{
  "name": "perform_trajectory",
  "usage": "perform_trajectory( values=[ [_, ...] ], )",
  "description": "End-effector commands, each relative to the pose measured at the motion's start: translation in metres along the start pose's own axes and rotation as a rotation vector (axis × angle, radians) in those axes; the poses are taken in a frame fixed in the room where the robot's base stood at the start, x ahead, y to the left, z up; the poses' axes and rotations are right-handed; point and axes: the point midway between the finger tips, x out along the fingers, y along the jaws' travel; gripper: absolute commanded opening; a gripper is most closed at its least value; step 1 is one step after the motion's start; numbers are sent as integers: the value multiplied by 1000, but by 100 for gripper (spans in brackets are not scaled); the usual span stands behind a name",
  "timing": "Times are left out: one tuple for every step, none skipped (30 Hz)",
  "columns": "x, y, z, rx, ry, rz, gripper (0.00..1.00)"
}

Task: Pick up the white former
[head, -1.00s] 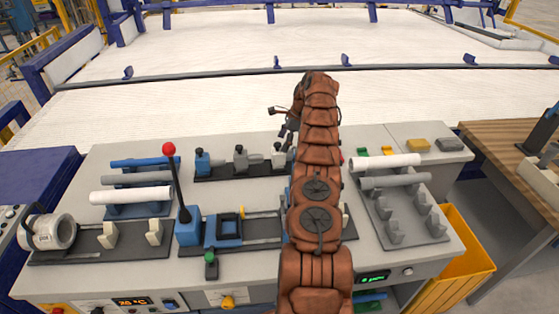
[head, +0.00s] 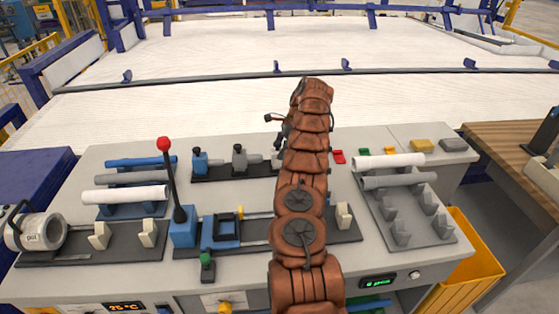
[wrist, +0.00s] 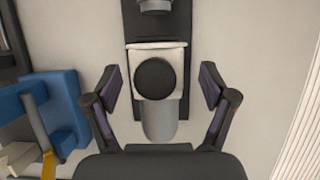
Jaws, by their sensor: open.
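The white former shows in the wrist view as a pale block (wrist: 174,54) with a round black knob on top and a grey cylinder (wrist: 159,122) sticking out below it. In the head view it is mostly hidden behind my arm. My gripper (wrist: 160,88) is open above it, with one finger to each side of the black knob and cylinder. Neither finger visibly touches it. In the head view my gripper (head: 279,128) is partly hidden by the arm.
A grey former (head: 239,158) and a blue former (head: 199,161) stand left of it on the same dark rack. A red-knobbed lever (head: 172,180) rises at front left. White pipes (head: 125,194) lie on racks at both sides. A blue fixture (wrist: 57,107) is left in the wrist view.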

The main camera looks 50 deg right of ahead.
Motion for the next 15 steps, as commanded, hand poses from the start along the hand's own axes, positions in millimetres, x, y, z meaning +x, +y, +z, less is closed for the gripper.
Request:
perform_trajectory(
  values=[
    [1, 1, 1, 2, -1, 3, 83],
    [2, 2, 0, 3, -1, 4, 83],
    [4, 2, 0, 3, -1, 4, 83],
    [6, 2, 1, 2, -1, 3, 83],
    [7, 2, 1, 1, 0, 2, 83],
    [8, 2, 2, 0, 0, 0, 83],
    [9, 3, 2, -1, 0, 0, 83],
    [10, 3, 2, -1, -1, 1, 83],
    [14, 4, 1, 1, -1, 4, 83],
    [17, 4, 1, 1, -1, 5, 83],
    [19, 4, 1, 1, -1, 4, 83],
    [22, 3, 1, 1, 0, 2, 83],
    [24, 3, 0, 0, 0, 1, 83],
    [26, 3, 0, 0, 1, 0, 83],
    [28, 3, 0, 0, 1, 0, 83]
  ],
)
